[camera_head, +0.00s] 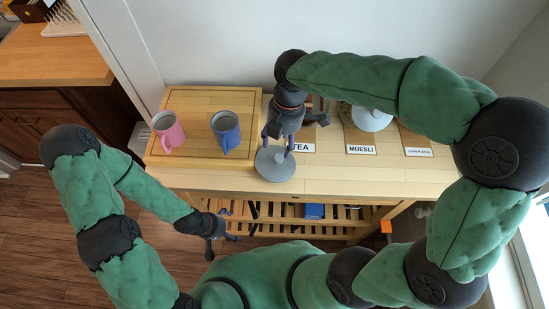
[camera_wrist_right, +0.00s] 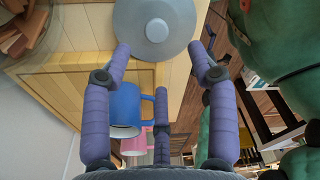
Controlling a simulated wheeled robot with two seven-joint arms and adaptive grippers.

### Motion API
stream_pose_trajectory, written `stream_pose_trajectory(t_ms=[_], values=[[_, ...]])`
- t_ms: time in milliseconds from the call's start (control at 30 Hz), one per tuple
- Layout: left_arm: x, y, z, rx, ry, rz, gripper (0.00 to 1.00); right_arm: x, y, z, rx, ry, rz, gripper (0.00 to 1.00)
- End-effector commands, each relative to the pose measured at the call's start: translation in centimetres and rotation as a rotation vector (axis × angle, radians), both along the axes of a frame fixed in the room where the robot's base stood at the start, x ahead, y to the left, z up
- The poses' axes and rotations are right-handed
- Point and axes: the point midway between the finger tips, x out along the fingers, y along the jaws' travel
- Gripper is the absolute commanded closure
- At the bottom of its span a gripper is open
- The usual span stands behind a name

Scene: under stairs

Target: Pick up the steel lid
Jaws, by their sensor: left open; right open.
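The steel lid (camera_head: 275,164) is a round grey disc with a knob, lying on the wooden table near its front edge. In the right wrist view the lid (camera_wrist_right: 156,30) shows at the top, just beyond the fingertips. My right gripper (camera_head: 277,146) is open and points down just above the lid; its fingers (camera_wrist_right: 163,62) look apart and empty. I cannot tell whether a fingertip touches the lid. My left gripper (camera_head: 220,238) is open and empty, low in front of the table and away from the lid.
A pink mug (camera_head: 169,133) and a blue mug (camera_head: 225,132) stand on a wooden board (camera_head: 190,97) left of the lid. Labels reading TEA (camera_head: 301,147), MUESLI (camera_head: 361,149) and a third label lie to the right. A white rounded container (camera_head: 370,119) stands behind the MUESLI label.

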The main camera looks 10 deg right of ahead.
Motion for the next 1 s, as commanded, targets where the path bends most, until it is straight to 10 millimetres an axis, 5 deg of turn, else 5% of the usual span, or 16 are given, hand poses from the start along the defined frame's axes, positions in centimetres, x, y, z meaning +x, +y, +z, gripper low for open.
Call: stream_pose_trajectory(t_ms=[733,1000], values=[[0.0,0.0,-3.2,0.0,-0.001,0.0,0.0,0.0,0.5,-8.0,0.001,0.001,-0.002,0.41],[0.0,0.0,-3.2,0.0,-0.001,0.0,0.0,-0.1,0.6,-8.3,0.001,0.001,-0.002,0.41]])
